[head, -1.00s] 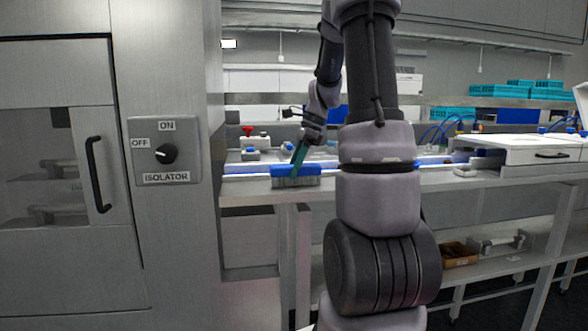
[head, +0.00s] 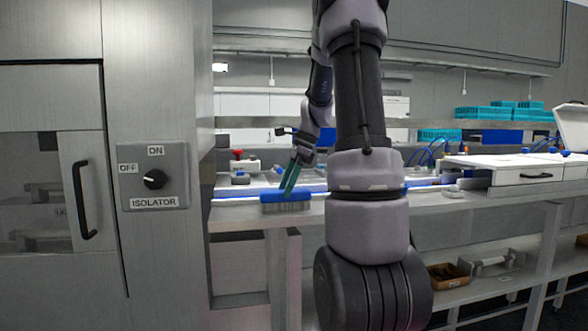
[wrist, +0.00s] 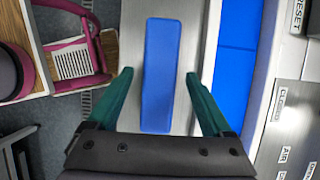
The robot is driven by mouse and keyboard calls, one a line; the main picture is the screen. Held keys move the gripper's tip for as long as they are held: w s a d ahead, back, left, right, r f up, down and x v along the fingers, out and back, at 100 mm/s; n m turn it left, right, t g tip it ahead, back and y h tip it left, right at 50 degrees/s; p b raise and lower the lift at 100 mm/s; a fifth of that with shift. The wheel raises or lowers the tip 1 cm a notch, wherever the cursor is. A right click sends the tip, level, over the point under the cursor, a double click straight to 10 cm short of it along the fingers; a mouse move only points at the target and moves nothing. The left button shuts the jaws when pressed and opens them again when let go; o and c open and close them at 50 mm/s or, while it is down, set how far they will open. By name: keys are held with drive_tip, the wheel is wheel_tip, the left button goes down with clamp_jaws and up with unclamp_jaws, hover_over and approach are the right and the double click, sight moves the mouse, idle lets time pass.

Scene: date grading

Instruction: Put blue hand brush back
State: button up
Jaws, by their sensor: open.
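The blue hand brush (head: 286,197) rests bristles down on the front edge of the steel bench (head: 400,206), left of my arm. In the wrist view its long blue back (wrist: 161,75) lies lengthwise on a bare steel strip (wrist: 140,30). My gripper (head: 286,190) points down at the brush from above, with its green fingers close to the brush's top. In the wrist view my gripper (wrist: 158,75) is open, one finger on each side of the brush, with steel showing between each finger and the brush. The contact depth cannot be told.
A steel cabinet with an isolator switch (head: 155,180) stands at the left. A white drawer unit (head: 515,172) is on the bench at right. A red-knobbed fitting (head: 238,160) sits behind the brush.

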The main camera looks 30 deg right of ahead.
drive_tip(key=v, duration=0.9)
drive_tip(key=s+a+r+n+t+h, duration=0.1)
drive_tip(key=s+a+n+t, duration=0.5)
drive_tip(key=s+a+n, duration=1.1)
drive_tip(key=shift+s+a+h, duration=0.2)
drive_tip(key=shift+s+h, duration=0.5)
drive_tip(key=shift+s, duration=0.05)
drive_tip(key=shift+r, duration=0.1)
